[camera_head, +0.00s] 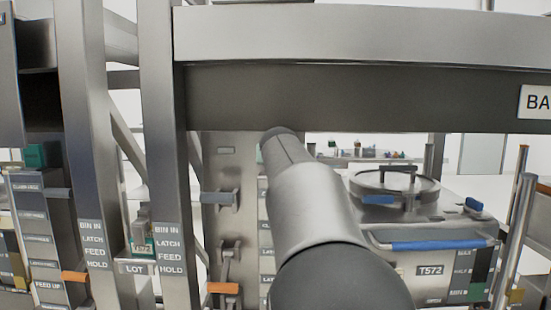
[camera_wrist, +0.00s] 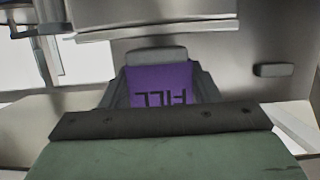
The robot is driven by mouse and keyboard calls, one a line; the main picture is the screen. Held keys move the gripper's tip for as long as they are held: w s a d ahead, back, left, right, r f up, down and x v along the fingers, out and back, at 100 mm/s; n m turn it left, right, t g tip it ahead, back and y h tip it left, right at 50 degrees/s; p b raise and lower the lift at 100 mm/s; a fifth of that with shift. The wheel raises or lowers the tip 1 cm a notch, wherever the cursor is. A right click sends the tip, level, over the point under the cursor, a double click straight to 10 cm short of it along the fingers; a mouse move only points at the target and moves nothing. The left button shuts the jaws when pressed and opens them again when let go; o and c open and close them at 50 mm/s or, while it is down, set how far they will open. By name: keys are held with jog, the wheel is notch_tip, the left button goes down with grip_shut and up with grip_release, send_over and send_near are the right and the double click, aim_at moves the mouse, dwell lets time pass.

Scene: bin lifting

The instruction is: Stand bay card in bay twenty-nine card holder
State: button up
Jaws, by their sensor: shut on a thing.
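A purple bay card (camera_wrist: 160,88) shows in the wrist view, its word FILL upside down. Dark grey pieces of my gripper (camera_wrist: 157,72) flank it on both sides, and it is shut on the card. A light grey rounded block (camera_wrist: 156,54) sits at the card's far edge. In the head view my arm reaches forward under the crossbeam, and it hides my gripper and the card. I cannot make out the bay twenty-nine card holder for certain in either view.
A grey crossbeam (camera_head: 350,95) spans above my arm. Steel posts (camera_head: 160,150) stand at left, with a LOT holder (camera_head: 134,268) between them. A lidded bin marked T572 (camera_head: 430,270) with a blue handle stands right. A flat metal panel (camera_wrist: 275,40) lies beyond the card.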

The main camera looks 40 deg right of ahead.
jog(key=x, duration=0.2)
jog(key=shift+w+d+f, duration=0.15)
jog(key=shift+w+f, duration=0.05)
jog(key=shift+f, duration=0.05)
jog(key=shift+s+f, duration=0.15)
jog(key=shift+f, duration=0.15)
jog(key=shift+f, duration=0.15)
jog(key=o, duration=1)
